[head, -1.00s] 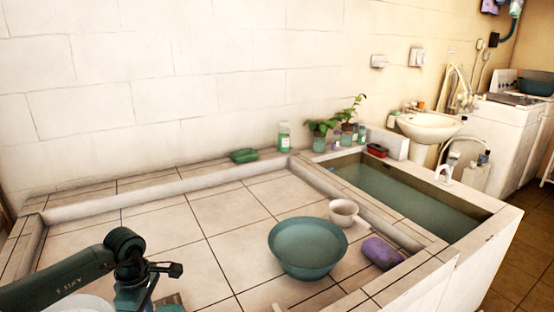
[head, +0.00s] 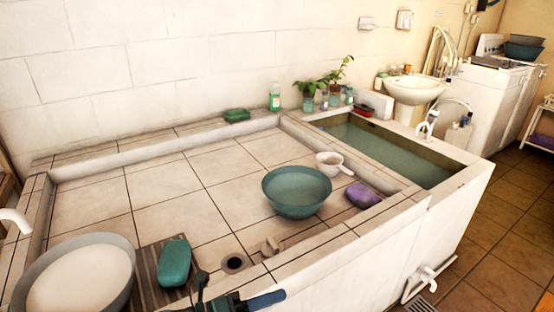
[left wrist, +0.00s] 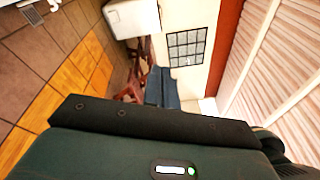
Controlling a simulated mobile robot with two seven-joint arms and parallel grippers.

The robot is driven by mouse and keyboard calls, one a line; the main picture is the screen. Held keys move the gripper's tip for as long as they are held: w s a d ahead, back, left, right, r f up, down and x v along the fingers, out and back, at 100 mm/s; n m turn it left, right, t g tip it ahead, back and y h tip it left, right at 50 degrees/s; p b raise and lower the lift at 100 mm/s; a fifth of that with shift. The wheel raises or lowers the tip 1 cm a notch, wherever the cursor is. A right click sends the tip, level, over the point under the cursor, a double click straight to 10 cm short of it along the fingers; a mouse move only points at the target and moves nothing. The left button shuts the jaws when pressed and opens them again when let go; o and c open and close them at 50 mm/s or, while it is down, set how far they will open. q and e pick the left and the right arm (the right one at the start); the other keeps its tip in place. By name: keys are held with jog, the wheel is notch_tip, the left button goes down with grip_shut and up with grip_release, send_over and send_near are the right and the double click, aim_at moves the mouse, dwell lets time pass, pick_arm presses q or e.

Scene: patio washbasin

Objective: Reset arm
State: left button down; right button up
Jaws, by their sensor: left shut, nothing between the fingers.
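My left gripper (head: 206,298) shows only in part at the bottom edge of the head view, in front of the basin's near wall. It is shut and empty. Most of its arm is below the picture. In the left wrist view a dark green casing of my own arm (left wrist: 150,150) with a small lit panel fills the lower part, and no fingertips can be made out. My right gripper is in neither view.
A tiled washbasin (head: 155,190) holds a teal bowl (head: 297,192), white dipper (head: 330,164) and purple sponge (head: 363,196). A large pale-filled basin (head: 80,280) and green soap (head: 174,263) stand at the near left. A water trough (head: 390,147) lies right.

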pick_arm(q)
jog(key=s+a+f+n+t+y, duration=0.1)
jog(key=a+f+n+t+y, duration=0.3)
jog(key=n, duration=0.8)
jog(key=a+f+n+t+y, duration=0.2)
jog(key=a+n+t+y, duration=0.3)
jog(key=n, duration=0.6)
jog(key=s+a+f+n+g+y, duration=0.5)
jog(key=s+f+n, duration=0.5)
jog(key=shift+s+f+n, duration=0.15)
jog(key=shift+s+n, duration=0.2)
jog(key=shift+n, duration=0.05)
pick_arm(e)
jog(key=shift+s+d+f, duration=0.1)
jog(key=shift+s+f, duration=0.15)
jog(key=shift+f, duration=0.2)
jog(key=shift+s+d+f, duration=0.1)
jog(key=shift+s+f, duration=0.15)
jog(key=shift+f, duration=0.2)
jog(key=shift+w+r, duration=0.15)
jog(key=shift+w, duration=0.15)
